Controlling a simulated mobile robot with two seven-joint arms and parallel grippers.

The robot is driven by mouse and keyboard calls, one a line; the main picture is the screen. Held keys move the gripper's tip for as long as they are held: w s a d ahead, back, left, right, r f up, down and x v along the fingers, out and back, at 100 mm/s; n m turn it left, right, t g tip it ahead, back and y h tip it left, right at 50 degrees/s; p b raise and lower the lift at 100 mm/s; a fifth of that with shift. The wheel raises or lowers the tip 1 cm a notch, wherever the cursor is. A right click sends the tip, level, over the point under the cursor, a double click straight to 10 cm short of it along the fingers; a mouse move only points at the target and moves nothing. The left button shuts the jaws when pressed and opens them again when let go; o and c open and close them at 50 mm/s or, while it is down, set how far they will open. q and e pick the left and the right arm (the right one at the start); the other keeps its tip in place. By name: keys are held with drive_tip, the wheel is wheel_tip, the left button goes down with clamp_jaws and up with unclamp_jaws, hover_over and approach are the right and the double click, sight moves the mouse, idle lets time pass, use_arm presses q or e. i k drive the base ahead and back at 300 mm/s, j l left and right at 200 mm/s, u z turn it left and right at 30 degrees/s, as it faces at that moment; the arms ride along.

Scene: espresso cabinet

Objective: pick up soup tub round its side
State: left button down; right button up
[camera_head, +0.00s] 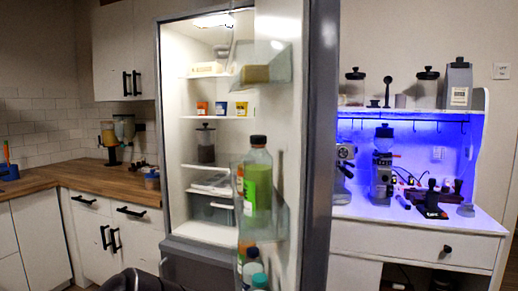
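The fridge (172,150) stands open. On its upper middle shelf are three small tubs: an orange-red one (202,108), a blue one (221,108) and a yellow one (241,108). I cannot tell which of them is the soup tub, as their labels are too small to read. They stand upright, side by side and slightly apart. Neither of my grippers can be made out in this view.
The fridge door (315,150) is swung open to the right, with a green-labelled bottle (257,185) in its rack. A dark-lidded jar (205,145) stands below the tubs. A wooden counter (85,175) is left; the blue-lit espresso cabinet (405,215) is right.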

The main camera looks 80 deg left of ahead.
sight(154, 183)
drive_tip(key=i+u, duration=0.2)
drive_tip(key=u, duration=0.3)
drive_tip(key=i+u, duration=0.2)
drive_tip(key=u, duration=0.3)
drive_tip(key=i+l+u, duration=0.15)
drive_tip(key=u, duration=0.3)
drive_tip(key=i+l+u, duration=0.15)
drive_tip(key=u, duration=0.35)
drive_tip(key=i+l+u, duration=0.15)
drive_tip(key=l+u, duration=0.15)
drive_tip(key=u, duration=0.2)
drive_tip(key=i+l+u, duration=0.15)
drive_tip(key=l+u, duration=0.3)
drive_tip(key=i+l+u, duration=0.15)
drive_tip(key=l+u, duration=0.2)
drive_tip(key=u, duration=0.15)
drive_tip(key=j, duration=0.6)
drive_tip(key=k+j+z, duration=0.1)
drive_tip(key=j, duration=0.45)
drive_tip(key=k+j, duration=0.1)
drive_tip(key=j, duration=0.5)
drive_tip(key=j+z, duration=0.2)
drive_tip(key=j, duration=0.7)
drive_tip(key=i+j, duration=0.25)
drive_tip(key=j, duration=0.15)
drive_tip(key=i+j+z, duration=0.1)
drive_tip(key=j, duration=0.3)
drive_tip(key=i, duration=0.1)
